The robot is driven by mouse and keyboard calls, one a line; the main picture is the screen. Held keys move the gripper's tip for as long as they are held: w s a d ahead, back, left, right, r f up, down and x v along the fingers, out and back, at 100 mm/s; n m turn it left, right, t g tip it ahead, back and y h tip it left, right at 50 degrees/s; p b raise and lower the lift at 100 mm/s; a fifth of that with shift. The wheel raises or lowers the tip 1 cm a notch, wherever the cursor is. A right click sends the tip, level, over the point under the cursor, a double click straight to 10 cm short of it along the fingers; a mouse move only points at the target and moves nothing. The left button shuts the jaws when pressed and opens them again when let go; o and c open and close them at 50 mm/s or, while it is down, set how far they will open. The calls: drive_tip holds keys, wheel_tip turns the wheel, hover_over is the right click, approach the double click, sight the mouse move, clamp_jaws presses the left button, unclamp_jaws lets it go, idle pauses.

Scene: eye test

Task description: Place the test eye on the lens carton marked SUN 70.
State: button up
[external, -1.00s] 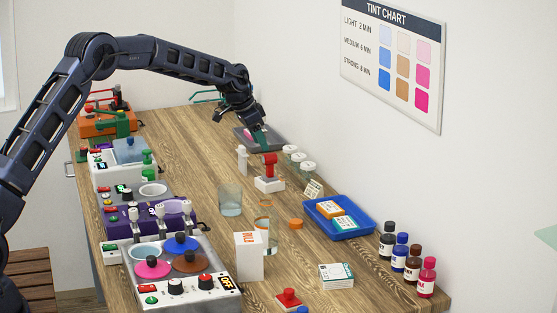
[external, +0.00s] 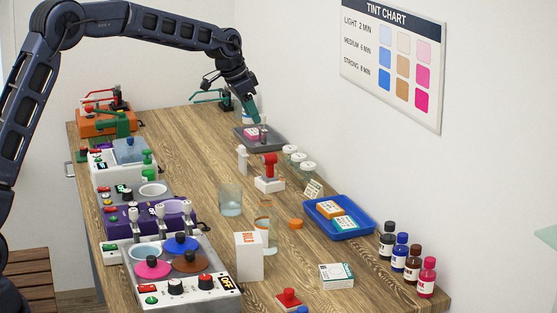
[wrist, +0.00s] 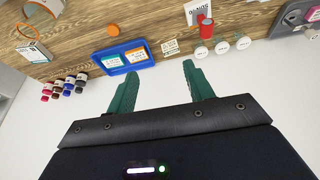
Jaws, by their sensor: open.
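I cannot surely single out the test eye. A red piece (external: 269,163) on a white block (external: 269,184) stands mid-table and may be it; the red piece also shows in the wrist view (wrist: 207,29). Lens cartons: an orange one (external: 330,209) and a teal one (external: 345,223) lie in a blue tray (external: 318,228), a white-and-teal one (external: 336,277) near the front, a pink one (external: 252,134) in a grey tray (external: 275,146).
Three white-lidded jars (external: 299,160) stand near the wall, dye bottles (external: 413,264) at the right edge. Glass beakers (external: 230,200) and a white box (external: 249,256) stand mid-table. Machines (external: 180,265) line the left side. Bare wood lies between the machines and the grey tray.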

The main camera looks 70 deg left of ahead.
drive_tip(key=s+d+r, duration=0.6)
drive_tip(key=s+d, duration=0.5)
drive_tip(key=s, duration=0.1)
drive_tip(key=s+d+r, duration=0.7)
drive_tip(key=s+d, duration=0.5)
drive_tip(key=s+d+f, duration=0.2)
drive_tip(key=s+d, duration=0.1)
drive_tip(key=s, duration=0.7)
drive_tip(key=s+d+f, duration=0.3)
drive_tip(key=s, duration=0.7)
drive_tip(key=s+d+f, duration=0.3)
drive_tip(key=s+d, duration=0.1)
drive_tip(key=s, duration=0.6)
drive_tip(key=shift+s, duration=0.15)
